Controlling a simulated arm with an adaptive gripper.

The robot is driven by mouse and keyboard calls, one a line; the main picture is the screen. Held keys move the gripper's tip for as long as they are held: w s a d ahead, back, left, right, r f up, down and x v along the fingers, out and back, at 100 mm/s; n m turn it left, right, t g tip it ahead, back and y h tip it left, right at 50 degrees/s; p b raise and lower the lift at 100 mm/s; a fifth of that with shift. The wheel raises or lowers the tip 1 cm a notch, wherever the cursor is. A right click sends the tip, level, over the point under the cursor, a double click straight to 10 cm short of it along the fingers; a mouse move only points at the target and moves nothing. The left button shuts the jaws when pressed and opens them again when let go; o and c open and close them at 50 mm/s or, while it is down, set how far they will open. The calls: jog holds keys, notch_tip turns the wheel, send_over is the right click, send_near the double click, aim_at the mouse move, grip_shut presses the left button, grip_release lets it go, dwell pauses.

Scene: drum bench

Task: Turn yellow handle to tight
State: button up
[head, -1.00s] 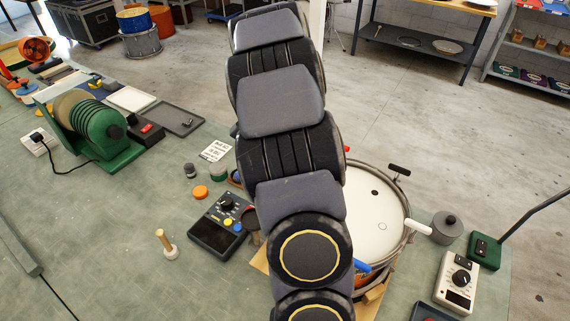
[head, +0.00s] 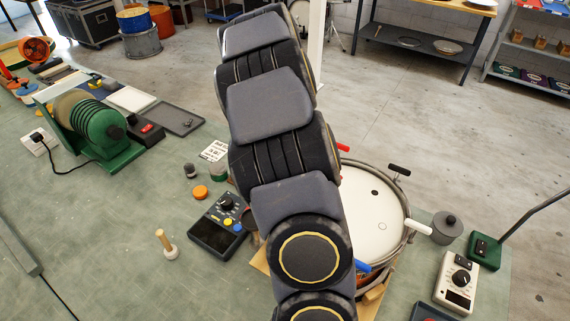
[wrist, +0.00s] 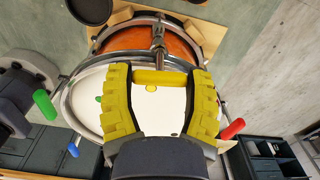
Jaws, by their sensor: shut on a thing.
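The yellow handle (wrist: 155,76) is a short bar on the rim of a drum (wrist: 92,100), at a metal tension rod. My gripper (wrist: 161,78) has its two yellow ridged fingers closed on it, one at each end of the bar. In the head view, my arm hides the gripper and the yellow handle. The drum's white head (head: 375,210) shows to the right of my arm there. I cannot tell how tight the handle is.
Other drum handles are red (wrist: 233,129), green (wrist: 45,104), blue (wrist: 73,150), black (head: 400,169) and white (head: 418,228). A grey lidded pot (head: 446,228) and a white meter (head: 457,282) stand right of the drum. A black box with a knob (head: 220,228) lies left.

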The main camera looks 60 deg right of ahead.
jog(key=o, duration=1.1)
jog(key=shift+o, duration=0.2)
jog(key=shift+r, duration=0.15)
notch_tip(320, 180, up, 12)
